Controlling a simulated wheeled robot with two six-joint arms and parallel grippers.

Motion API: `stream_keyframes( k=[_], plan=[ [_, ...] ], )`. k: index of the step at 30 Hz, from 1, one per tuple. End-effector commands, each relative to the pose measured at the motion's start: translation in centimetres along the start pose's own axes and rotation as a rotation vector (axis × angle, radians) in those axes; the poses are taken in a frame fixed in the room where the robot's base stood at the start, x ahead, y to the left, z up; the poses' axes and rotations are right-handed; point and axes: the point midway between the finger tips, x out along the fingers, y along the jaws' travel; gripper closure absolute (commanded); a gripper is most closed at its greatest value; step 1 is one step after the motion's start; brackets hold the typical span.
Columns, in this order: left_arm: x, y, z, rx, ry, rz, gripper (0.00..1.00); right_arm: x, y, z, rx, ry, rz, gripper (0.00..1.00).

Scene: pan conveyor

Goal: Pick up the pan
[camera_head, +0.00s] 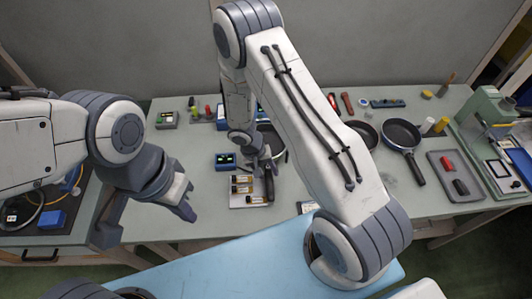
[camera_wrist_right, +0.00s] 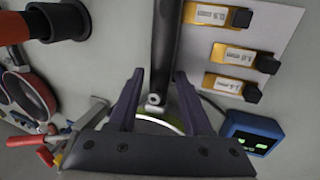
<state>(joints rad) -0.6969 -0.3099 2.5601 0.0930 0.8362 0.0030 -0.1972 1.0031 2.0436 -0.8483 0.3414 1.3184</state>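A dark pan stands on the grey-green bench, mostly hidden behind my right arm in the head view; its rim (camera_head: 284,156) shows beside the gripper. Its black handle (camera_wrist_right: 165,45) runs toward the bench's front. My right gripper (camera_head: 262,168) points down at the pan; in the wrist view its fingers (camera_wrist_right: 158,80) are apart, one on each side of the handle near the pan's rim, with gaps showing. My left gripper (camera_head: 148,226) is open and empty, in the air at the bench's front left.
A white sheet with several yellow-labelled pieces (camera_wrist_right: 228,52) lies beside the handle, near a blue display box (camera_head: 225,161). Two more pans (camera_head: 402,134) (camera_head: 360,132), a grey tray (camera_head: 444,163) and a green machine (camera_head: 484,107) stand to the right. Hand tools lie behind.

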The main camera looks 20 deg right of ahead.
Motion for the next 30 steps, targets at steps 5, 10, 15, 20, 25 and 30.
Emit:
stream_keyframes(
  k=[5,10,15,20,25,30],
  plan=[
    [0.00,0.00,0.00,0.000,0.000,0.000,1.00,-0.03,0.00,0.01,0.000,0.000,0.000,1.00],
    [0.00,0.00,0.00,0.000,0.000,0.000,1.00,-0.05,0.00,0.01,0.000,0.000,0.000,1.00],
    [-0.01,0.00,0.00,0.000,0.000,0.000,1.00,-0.06,0.00,0.00,-0.001,0.000,0.000,1.00],
    [-0.01,0.00,0.00,0.000,0.000,0.000,1.00,-0.07,0.00,0.00,0.000,0.000,0.000,1.00],
    [-0.01,0.00,-0.01,0.000,0.000,0.000,1.00,-0.07,0.01,-0.01,0.000,0.000,0.000,1.00],
    [-0.01,0.00,-0.01,0.000,0.000,0.000,1.00,-0.08,0.01,-0.02,0.000,0.001,0.000,1.00]
  ],
)
